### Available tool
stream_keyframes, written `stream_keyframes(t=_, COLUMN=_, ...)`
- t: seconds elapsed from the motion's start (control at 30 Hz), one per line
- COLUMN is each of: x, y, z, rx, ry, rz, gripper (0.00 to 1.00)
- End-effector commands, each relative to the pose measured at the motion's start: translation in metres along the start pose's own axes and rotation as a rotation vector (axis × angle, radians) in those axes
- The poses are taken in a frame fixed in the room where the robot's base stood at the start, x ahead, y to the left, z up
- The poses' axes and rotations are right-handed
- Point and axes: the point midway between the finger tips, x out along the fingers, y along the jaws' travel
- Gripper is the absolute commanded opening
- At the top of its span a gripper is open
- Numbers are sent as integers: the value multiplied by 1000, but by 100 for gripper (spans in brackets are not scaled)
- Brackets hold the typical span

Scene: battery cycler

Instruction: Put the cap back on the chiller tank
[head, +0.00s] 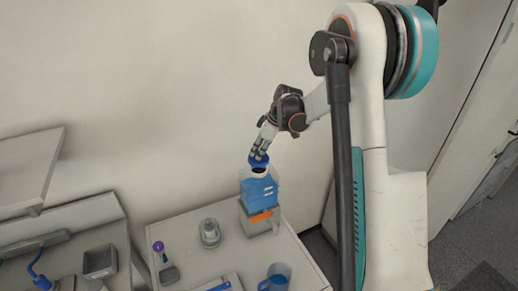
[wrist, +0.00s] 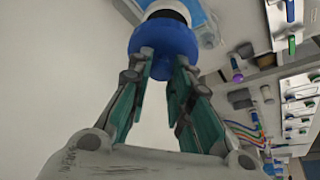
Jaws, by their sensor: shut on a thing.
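My gripper (head: 259,150) is shut on a round blue cap (head: 257,161). In the wrist view, the gripper's fingertips (wrist: 163,62) pinch the cap (wrist: 162,38) from both sides. The chiller tank (head: 258,192) is a blue container on the table, against the wall. Its white neck with a dark opening (head: 259,171) shows just below the cap in the head view, so the cap is not seated on it. How wide the gap is cannot be told. The wrist view shows the white neck (wrist: 168,13) partly hidden behind the cap, and a blue part of the tank (wrist: 203,22).
The tank stands on a grey box with an orange front (head: 260,217). On the table are a clear-grey jar (head: 210,233), a purple-topped item (head: 159,247) and a blue mug (head: 274,280). A grey bin (head: 100,261) stands left. The wall is close behind the tank.

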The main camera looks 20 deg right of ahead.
Motion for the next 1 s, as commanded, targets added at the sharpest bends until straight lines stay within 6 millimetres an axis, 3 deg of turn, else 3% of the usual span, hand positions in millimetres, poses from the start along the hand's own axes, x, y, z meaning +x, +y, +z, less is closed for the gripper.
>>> stream_keyframes(t=0.5, x=36, y=0, z=15, rx=0, ry=0, rz=0, gripper=7)
stream_keyframes(t=1.0, x=40, y=0, z=17, rx=0, ry=0, rz=0, gripper=7)
